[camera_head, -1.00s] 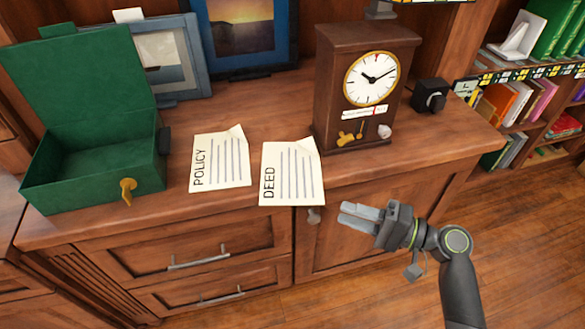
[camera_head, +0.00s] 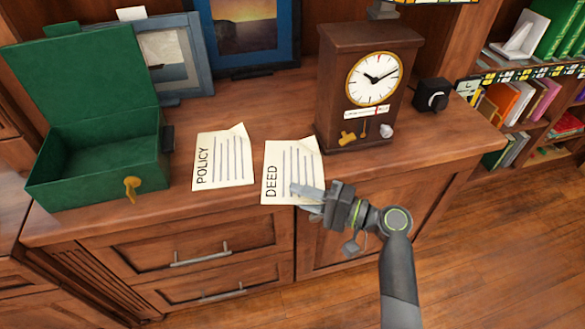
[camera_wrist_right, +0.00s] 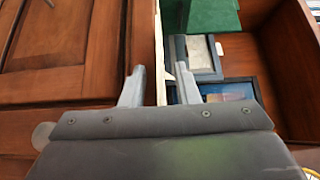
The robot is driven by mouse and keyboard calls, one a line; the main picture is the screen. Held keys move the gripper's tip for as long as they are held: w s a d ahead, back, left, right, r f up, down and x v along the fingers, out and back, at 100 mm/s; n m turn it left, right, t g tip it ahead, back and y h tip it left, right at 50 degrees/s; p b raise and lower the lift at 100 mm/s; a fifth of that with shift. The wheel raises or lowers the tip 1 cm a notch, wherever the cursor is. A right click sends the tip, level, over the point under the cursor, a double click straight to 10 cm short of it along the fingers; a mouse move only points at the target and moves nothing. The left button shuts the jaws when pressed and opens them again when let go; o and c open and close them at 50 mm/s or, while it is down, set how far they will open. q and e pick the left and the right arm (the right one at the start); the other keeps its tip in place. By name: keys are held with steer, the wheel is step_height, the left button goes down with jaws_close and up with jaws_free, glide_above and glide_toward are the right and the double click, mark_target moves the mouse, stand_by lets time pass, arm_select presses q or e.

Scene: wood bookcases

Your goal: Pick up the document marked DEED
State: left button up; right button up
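The DEED document (camera_head: 283,165) is a cream sheet with lines and a bent far corner. It lies on the cabinet top at its front edge. My right gripper (camera_head: 297,194) is at its front right edge, with a finger over the sheet. In the right wrist view, the fingers (camera_wrist_right: 160,84) are apart, with a thin pale edge (camera_wrist_right: 159,50) between them, seemingly the paper. I cannot tell whether they touch it. The left gripper is not in view.
The POLICY document (camera_head: 224,160) lies just left of DEED. An open green box (camera_head: 92,175) with a gold key stands at the left. A wooden clock (camera_head: 337,92) stands behind DEED to the right. Framed pictures (camera_head: 172,55) lean at the back.

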jaws_close()
steer(key=shift+r, duration=0.15)
